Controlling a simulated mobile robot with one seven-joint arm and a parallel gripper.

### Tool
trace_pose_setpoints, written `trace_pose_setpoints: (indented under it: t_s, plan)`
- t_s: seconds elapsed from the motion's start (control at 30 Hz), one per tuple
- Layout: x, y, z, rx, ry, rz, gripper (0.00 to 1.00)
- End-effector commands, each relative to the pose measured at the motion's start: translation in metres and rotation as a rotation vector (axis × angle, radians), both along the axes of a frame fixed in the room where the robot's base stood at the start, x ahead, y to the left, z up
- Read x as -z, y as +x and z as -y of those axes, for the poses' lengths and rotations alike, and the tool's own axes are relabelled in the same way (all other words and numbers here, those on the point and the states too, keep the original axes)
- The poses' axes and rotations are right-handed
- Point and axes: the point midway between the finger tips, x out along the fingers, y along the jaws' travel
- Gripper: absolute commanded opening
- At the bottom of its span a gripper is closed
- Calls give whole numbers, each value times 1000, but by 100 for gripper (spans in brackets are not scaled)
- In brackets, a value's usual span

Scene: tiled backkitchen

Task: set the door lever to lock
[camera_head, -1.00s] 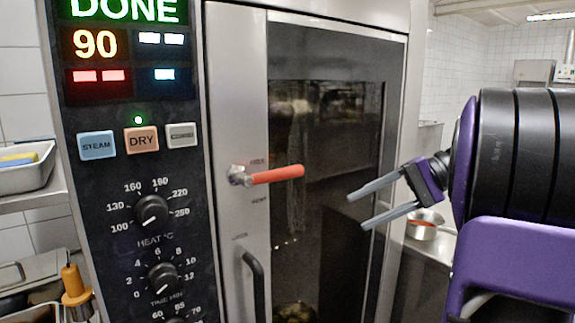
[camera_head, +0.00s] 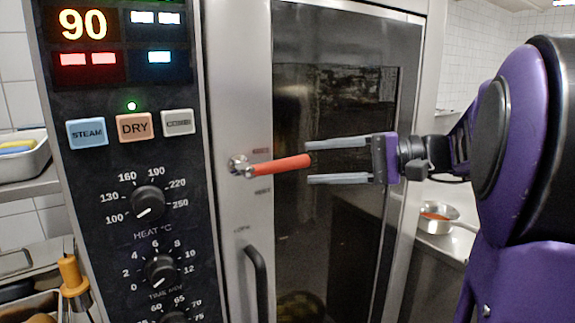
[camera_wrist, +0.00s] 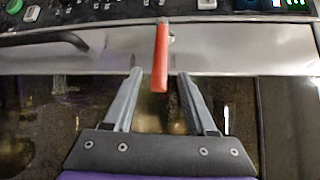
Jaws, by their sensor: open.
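The door lever has a red handle (camera_head: 280,166) on a metal pivot (camera_head: 238,165) on the oven door's steel frame. The handle points right, nearly level, its free end slightly raised. Small labels sit above and below it, too blurred to read surely. My gripper (camera_head: 308,163) is open, with its two grey fingers level and pointing left at the handle's free end. In the wrist view, the red handle (camera_wrist: 160,58) reaches toward the gap between the open fingers (camera_wrist: 160,78). The fingers are apart from it on both sides.
A black door handle (camera_head: 257,285) stands below the lever. The control panel (camera_head: 122,215) with knobs is at the left. The dark glass door (camera_head: 335,230) lies behind my gripper. A pan (camera_head: 437,215) sits on a counter at the right.

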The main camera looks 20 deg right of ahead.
Motion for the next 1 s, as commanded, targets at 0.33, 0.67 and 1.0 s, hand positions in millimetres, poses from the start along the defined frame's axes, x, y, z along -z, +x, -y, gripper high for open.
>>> trace_pose_setpoints:
  t_s: [0.33,0.67,1.0]
  plan:
    - [7,24,-50,-2,0,0,57]
    - [9,28,-57,0,0,0,57]
    - [8,28,-56,0,0,0,10]
